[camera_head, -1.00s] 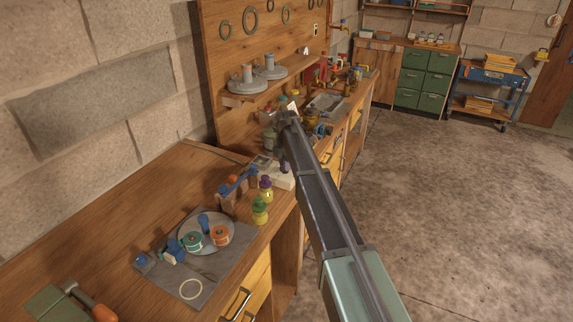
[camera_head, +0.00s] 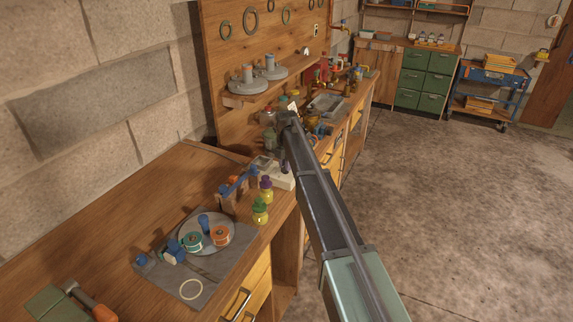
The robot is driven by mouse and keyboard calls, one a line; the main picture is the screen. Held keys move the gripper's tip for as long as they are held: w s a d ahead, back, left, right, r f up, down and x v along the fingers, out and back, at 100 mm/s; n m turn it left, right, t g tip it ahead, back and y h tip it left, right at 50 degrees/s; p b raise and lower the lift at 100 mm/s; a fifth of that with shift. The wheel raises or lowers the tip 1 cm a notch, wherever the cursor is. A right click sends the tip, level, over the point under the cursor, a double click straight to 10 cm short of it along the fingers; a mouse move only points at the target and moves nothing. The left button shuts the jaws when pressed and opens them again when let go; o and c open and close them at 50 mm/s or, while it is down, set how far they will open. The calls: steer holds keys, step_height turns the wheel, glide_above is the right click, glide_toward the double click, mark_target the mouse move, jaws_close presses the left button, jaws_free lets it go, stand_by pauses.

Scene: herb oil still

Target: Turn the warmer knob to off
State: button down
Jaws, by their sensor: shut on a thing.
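A pale, low box (camera_head: 283,181), which looks like the warmer, sits near the front edge of the bench, with a small grey plate at its left end. My gripper (camera_head: 284,160) is at the far end of my arm, pointing down just above the box's right part. It is small and dark here, and it is shut on what appears to be the warmer knob. The knob itself is hidden by the gripper and arm, so I cannot tell its setting.
Yellow bottles with purple (camera_head: 266,190) and green (camera_head: 260,212) caps stand left of the box. A blue clamp on a wooden block (camera_head: 236,188) and a round tray (camera_head: 183,233) with spools lie nearer. Glassware and fittings crowd the bench beyond. The floor to the right is clear.

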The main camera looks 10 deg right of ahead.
steer(key=c, duration=1.1)
jaws_free()
step_height(320, 180, up, 11)
steer(key=p, duration=1)
steer(key=shift+f+p, duration=0.1)
steer(key=shift+p, duration=0.3)
